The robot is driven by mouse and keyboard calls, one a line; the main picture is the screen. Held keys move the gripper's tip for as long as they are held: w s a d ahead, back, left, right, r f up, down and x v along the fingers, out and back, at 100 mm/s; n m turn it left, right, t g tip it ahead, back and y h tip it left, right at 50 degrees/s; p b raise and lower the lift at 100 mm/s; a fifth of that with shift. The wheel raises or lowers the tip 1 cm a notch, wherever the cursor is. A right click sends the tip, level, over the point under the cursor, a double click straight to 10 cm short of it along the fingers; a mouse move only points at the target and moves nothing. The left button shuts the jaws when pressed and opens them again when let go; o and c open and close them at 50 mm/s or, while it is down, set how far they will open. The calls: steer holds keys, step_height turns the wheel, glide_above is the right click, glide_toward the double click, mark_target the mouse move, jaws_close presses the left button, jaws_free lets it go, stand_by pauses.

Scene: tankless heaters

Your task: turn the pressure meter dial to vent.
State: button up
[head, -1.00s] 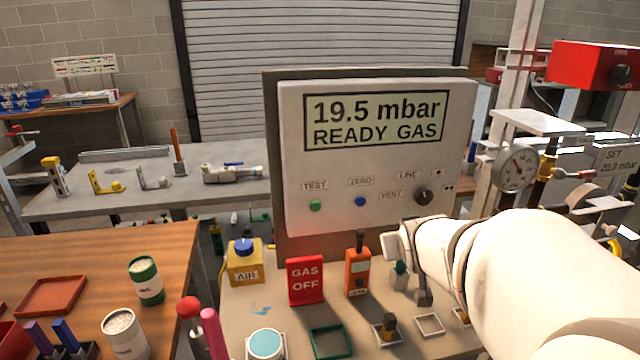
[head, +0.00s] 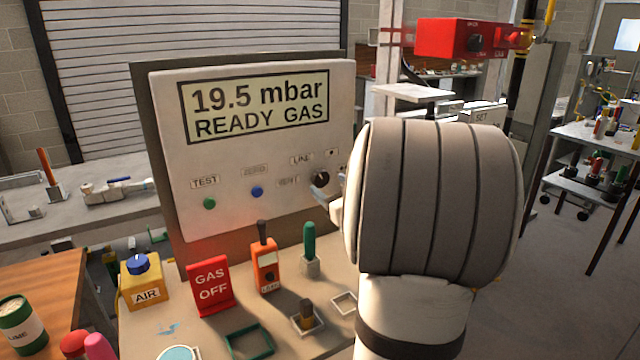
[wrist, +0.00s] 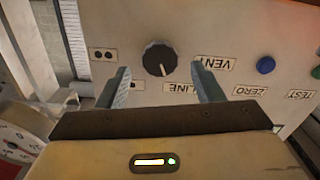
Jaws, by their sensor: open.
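The meter panel (head: 215,165) reads "19.5 mbar READY GAS". Its black dial (head: 320,183) is at the lower right of the panel, close to the LINE and VENT labels. In the wrist view, which is upside down, the dial (wrist: 160,57) has a white mark pointing down, towards the LINE label (wrist: 182,87); the VENT label (wrist: 214,63) is to the right. My gripper (wrist: 163,75) is open, with one finger on each side of the dial in the picture and a gap on both sides. In the head view my arm hides most of my gripper (head: 337,208).
Below the panel, the bench holds a red GAS OFF sign (head: 210,287), an orange handheld device (head: 265,267), a green-handled tool (head: 310,250) and a yellow AIR box (head: 141,283). A round gauge (wrist: 18,145) is at the wrist view's lower left.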

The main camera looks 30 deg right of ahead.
mark_target(322, 180)
steer(key=shift+w, duration=1.75)
